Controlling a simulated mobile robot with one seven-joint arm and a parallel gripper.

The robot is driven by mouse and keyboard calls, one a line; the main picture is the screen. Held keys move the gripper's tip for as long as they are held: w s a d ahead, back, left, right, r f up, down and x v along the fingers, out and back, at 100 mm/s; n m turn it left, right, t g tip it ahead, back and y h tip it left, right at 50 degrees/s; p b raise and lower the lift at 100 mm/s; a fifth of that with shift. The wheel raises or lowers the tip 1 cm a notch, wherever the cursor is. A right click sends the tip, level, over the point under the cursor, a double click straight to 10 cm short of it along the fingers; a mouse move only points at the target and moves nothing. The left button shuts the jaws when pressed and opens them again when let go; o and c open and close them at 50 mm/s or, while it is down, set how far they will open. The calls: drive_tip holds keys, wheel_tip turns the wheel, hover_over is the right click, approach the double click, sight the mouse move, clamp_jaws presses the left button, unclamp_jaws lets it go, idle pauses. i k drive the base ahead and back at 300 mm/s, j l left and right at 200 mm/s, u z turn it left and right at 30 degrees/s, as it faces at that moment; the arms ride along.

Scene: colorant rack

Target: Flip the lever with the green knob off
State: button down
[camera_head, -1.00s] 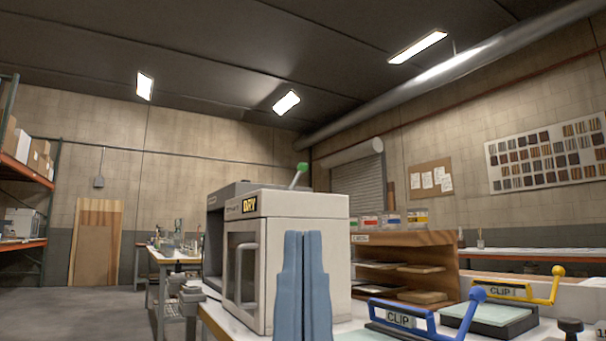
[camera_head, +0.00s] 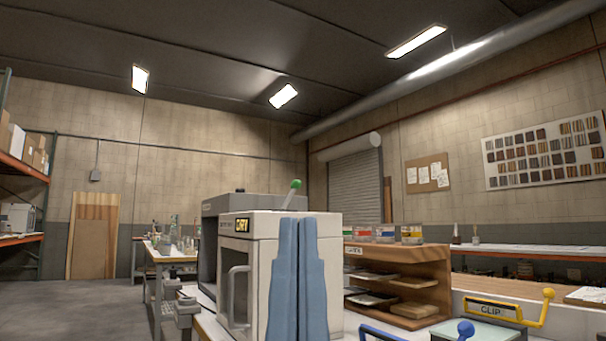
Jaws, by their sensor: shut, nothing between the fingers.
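The green knob (camera_head: 295,184) tops a thin grey lever (camera_head: 289,198) that rises, leaning right, above the machines on the bench. The lever's base is hidden behind the white box marked DRY (camera_head: 262,226), so I cannot tell which machine it belongs to. My gripper (camera_head: 303,222) stands upright in front of the DRY box, its two blue fingers pressed together with nothing between them. In the picture its tips are just below the knob; whether it is near in depth I cannot tell.
A grey machine (camera_head: 222,205) stands behind the DRY box. A wooden shelf (camera_head: 437,275) with several tins on top stands behind. The air above the bench is clear.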

sight(295, 184)
drive_tip(key=i+l+u, duration=0.3)
drive_tip(key=i+u, duration=0.15)
drive_tip(key=i+l+u, duration=0.5)
drive_tip(key=k+j, duration=0.05)
drive_tip(key=k, duration=0.05)
